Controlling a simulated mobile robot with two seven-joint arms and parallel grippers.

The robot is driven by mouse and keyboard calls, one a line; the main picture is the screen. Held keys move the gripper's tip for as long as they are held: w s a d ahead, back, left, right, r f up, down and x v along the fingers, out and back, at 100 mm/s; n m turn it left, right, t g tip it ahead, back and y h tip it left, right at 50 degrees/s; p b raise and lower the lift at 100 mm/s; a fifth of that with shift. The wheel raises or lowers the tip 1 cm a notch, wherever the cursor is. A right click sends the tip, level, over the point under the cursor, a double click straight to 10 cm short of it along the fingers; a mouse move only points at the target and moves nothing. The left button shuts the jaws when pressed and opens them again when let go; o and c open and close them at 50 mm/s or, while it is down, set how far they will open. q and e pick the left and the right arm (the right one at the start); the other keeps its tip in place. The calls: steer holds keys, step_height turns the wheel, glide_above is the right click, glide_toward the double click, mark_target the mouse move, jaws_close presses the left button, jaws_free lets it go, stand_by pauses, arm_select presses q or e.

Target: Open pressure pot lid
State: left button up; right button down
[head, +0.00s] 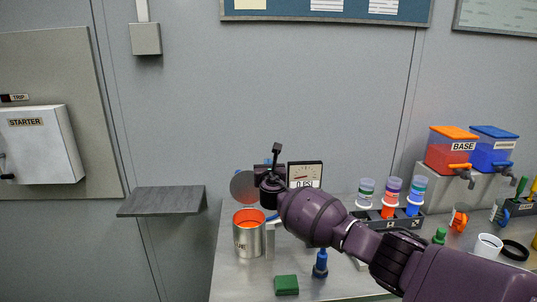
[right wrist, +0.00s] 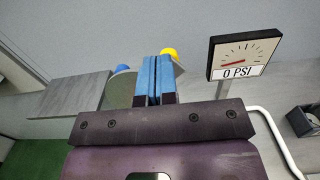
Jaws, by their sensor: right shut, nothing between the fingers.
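The pressure pot (head: 248,240) is a metal can on the left end of the bench, and its top is open with orange-red showing inside. A round grey lid (head: 243,188) stands tilted up behind the pot's rim; it also shows partly behind the fingers in the right wrist view (right wrist: 118,92). My right gripper (right wrist: 155,80) has its two blue fingers together with nothing between them. It is above and behind the pot, close to the lid; I cannot tell whether it touches. In the head view my right wrist hides most of the gripper. My left gripper is not in view.
A gauge (head: 305,174) reading 0 PSI stands right of my wrist. A green block (head: 286,285) and a blue bottle (head: 320,264) are at the front. A rack of vials (head: 389,212), red and blue dispensers (head: 453,151) and a white cup (head: 488,246) are rightward. A grey shelf (head: 162,200) juts out left.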

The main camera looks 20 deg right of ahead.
steer(key=s+a+r, duration=0.1)
steer(key=s+r, duration=0.3)
steer(key=r, duration=0.1)
steer(key=shift+s+r+p, duration=0.2)
steer(key=shift+r+p, duration=0.1)
